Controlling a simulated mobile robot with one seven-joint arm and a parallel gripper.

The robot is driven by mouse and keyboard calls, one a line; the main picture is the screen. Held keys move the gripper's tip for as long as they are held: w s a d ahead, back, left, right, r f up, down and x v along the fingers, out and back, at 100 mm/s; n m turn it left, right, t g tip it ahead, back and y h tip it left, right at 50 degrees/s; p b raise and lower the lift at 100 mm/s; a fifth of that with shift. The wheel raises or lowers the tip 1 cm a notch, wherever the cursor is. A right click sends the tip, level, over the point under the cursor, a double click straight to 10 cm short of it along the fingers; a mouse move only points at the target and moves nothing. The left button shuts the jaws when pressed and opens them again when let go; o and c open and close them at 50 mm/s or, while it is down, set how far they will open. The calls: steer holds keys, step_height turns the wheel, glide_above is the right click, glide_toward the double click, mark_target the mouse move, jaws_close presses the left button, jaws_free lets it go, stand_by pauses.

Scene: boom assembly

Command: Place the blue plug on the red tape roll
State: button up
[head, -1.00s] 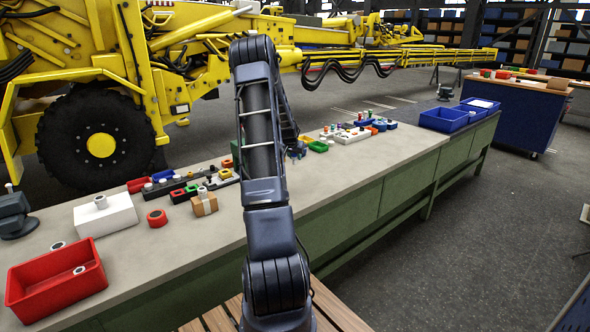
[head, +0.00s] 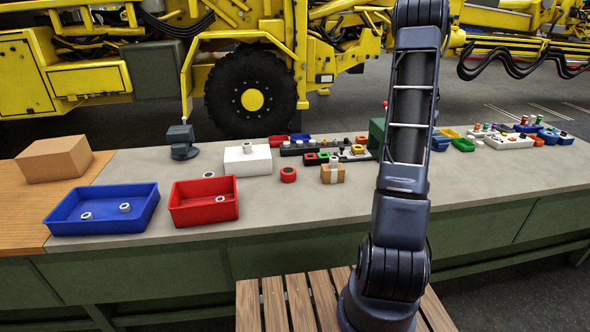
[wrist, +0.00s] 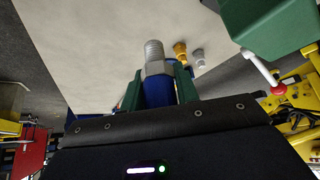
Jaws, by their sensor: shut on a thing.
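My gripper (wrist: 158,88) shows in the wrist view, its two green fingers shut on the sides of a blue plug (wrist: 158,93). The plug has a silver hex collar and a threaded metal end that points away from the gripper. In the head view my gripper and the plug are hidden behind my arm. The red tape roll (head: 288,174), a short ring with a dark centre, lies flat on the grey bench in the head view, left of my arm and apart from it. I cannot make out the tape roll in the wrist view.
A cardboard box (head: 333,173) stands just right of the tape roll, and a white block (head: 247,160) left of it. A red bin (head: 204,216) and a blue bin (head: 84,225) stand farther left. Bench in front of the tape roll is clear. A green housing (wrist: 261,25) is near my gripper.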

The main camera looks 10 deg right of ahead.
steer(key=w+a+n+t+y, duration=0.1)
steer(key=w+a+n, duration=0.35)
steer(key=a, duration=0.95)
step_height(320, 180, up, 4)
steer(key=n+t+y, duration=0.1)
steer(key=n+y, duration=0.4)
steer(key=n, duration=0.3)
glide_above(287, 169)
steer(key=shift+m, duration=0.25)
step_height(287, 169, down, 19)
steer(key=shift+d+f, duration=0.1)
steer(key=shift+f, duration=0.1)
steer(key=shift+f, duration=0.15)
steer(key=o, duration=1.1)
steer(key=shift+c, duration=0.2)
